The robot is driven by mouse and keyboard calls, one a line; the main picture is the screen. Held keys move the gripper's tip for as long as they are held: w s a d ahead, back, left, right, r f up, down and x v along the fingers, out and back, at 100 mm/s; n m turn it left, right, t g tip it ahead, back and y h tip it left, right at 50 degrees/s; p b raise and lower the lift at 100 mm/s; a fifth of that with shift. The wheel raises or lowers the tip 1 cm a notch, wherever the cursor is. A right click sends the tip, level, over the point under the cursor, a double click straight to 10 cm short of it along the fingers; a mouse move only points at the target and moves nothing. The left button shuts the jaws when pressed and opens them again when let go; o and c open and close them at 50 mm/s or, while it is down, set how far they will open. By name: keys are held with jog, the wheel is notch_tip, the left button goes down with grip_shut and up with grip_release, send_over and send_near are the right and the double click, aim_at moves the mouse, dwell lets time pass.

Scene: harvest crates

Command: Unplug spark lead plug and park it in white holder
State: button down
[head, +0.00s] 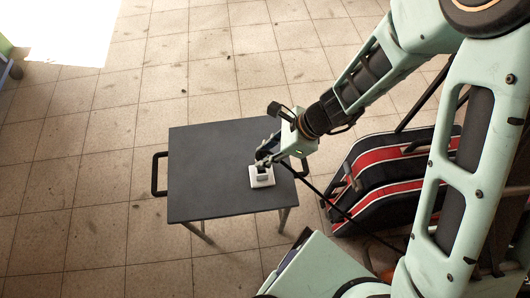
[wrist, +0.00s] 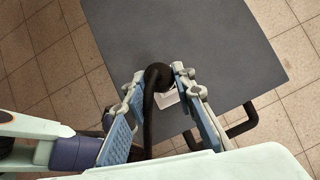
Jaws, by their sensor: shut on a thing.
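My gripper (head: 265,159) is low over the right part of the dark table, right at the white holder (head: 262,182). In the wrist view my gripper (wrist: 157,82) is shut on the black spark lead plug (wrist: 163,76), between the fingertips. Its thick black lead curves back toward the camera between the fingers. A white corner of the holder (wrist: 167,101) shows just below the plug. In the head view a small dark shape is at the holder's top, under the fingers. I cannot tell whether the plug is seated in the holder or just above it.
The dark grey table (head: 210,165) is otherwise bare, with a black handle (head: 155,174) on its left side. A black and red machine (head: 385,178) stands on the floor to its right. Tiled floor (head: 90,215) is free at the left.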

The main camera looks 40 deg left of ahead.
jog(key=shift+f+b, duration=2)
jog(key=shift+f, duration=0.3)
jog(key=c, duration=1.5)
grip_release()
jog(key=shift+r, duration=0.1)
jog(key=shift+c, duration=0.2)
jog(key=v, duration=1.2)
jog(key=shift+w+a, duration=0.1)
